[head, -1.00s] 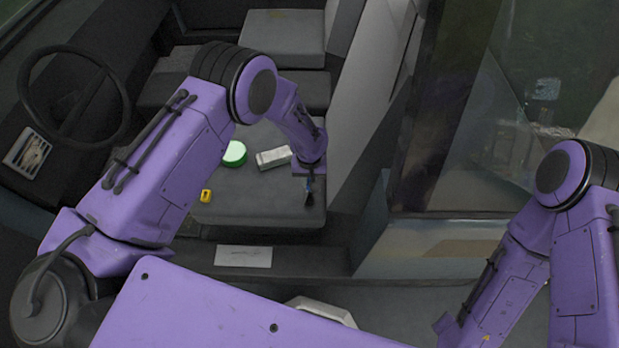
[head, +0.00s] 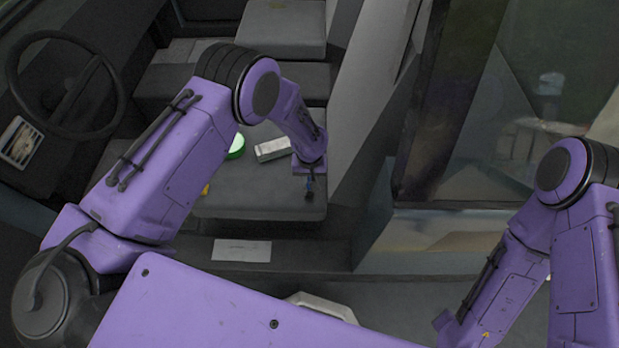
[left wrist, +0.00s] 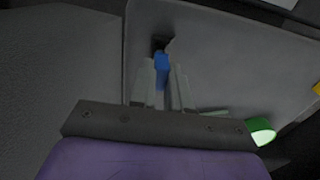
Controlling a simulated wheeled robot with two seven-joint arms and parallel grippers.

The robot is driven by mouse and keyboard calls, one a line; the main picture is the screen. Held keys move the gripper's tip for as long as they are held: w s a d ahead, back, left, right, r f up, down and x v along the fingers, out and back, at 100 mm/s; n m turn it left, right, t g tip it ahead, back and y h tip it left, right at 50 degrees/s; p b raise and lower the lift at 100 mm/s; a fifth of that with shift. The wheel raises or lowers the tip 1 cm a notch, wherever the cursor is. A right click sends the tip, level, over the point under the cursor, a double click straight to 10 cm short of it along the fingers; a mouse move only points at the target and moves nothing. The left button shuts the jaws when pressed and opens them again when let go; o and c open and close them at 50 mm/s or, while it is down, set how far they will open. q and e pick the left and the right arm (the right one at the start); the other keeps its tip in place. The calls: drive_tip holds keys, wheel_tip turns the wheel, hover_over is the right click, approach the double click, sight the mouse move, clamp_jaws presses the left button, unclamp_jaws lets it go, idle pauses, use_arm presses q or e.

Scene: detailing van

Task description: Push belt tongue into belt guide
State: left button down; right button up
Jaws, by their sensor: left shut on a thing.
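My left gripper (head: 309,188) is over the right front part of the dark seat cushion (head: 255,202). In the left wrist view its fingers (left wrist: 164,85) are shut on a slim blue piece (left wrist: 162,66). A ragged dark end (left wrist: 160,44) shows at its far tip, against the grey cushion, like a brush's bristles; I cannot tell whether it touches the cushion. I cannot make out a belt tongue or belt guide for certain. A small yellow piece (head: 205,189) is mostly hidden behind my left arm; it shows at the edge of the left wrist view (left wrist: 317,89).
A green round tin (head: 236,146) and a pale block (head: 272,150) lie on the cushion behind my gripper. A white sheet (head: 242,250) lies in front of the seat. The steering wheel (head: 62,84) is at the left; a pale wall panel (head: 367,130) rises right of the seat.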

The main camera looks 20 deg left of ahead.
sight(309, 180)
use_arm(q)
drive_tip(key=shift+f+b, duration=1.4)
drive_tip(key=shift+f, duration=0.25)
idle(0.7)
drive_tip(key=c, duration=1)
unclamp_jaws()
wheel_tip(309, 180, up, 11)
drive_tip(key=shift+f, duration=0.2)
